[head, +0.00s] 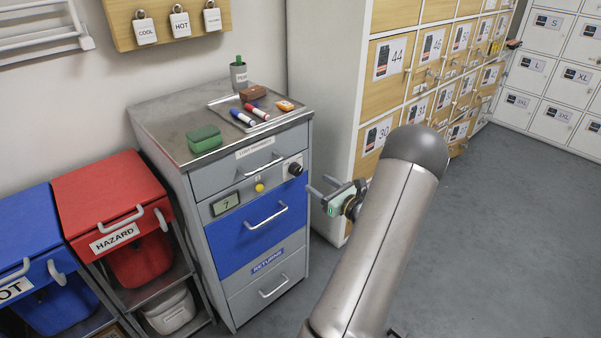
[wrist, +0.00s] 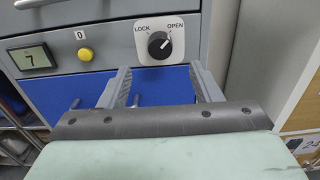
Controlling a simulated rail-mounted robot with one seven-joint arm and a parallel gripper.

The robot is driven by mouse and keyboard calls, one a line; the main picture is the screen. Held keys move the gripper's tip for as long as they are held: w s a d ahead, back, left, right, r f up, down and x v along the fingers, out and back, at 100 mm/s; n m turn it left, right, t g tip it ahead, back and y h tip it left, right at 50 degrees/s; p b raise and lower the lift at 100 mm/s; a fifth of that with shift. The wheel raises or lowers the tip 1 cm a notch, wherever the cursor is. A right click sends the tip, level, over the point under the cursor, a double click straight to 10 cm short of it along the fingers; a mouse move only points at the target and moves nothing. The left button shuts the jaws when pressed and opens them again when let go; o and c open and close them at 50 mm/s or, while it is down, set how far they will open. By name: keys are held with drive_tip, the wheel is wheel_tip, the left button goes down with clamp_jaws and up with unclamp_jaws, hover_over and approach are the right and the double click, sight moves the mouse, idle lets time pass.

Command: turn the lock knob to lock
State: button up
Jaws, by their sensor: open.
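The lock knob (wrist: 159,45) is a round black dial on a white plate marked LOCK at left and OPEN at right. Its white pointer line is angled up and right, toward OPEN. It also shows in the head view (head: 295,169) at the right of the cabinet's panel, above the blue drawer. My gripper (wrist: 163,78) is open and empty. Its two fingers point at the cabinet, and the knob appears beyond and above the gap between them. In the head view my gripper (head: 319,189) is right of the cabinet front, apart from the knob.
The panel also has a yellow button (wrist: 85,55) and a display (wrist: 34,57) reading 7. The blue drawer (head: 259,233) has a protruding handle. A tray (head: 226,106) with markers lies on the cabinet top. Lockers (head: 392,18) stand at right; open floor (head: 470,240) lies before them.

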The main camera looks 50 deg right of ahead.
sight(299, 171)
drive_tip(key=w, duration=0.3)
drive_tip(key=w+d, duration=0.1)
drive_tip(key=w, duration=0.5)
drive_tip(key=shift+w+d, duration=0.25)
drive_tip(key=shift+d, duration=0.05)
drive_tip(key=c, duration=1)
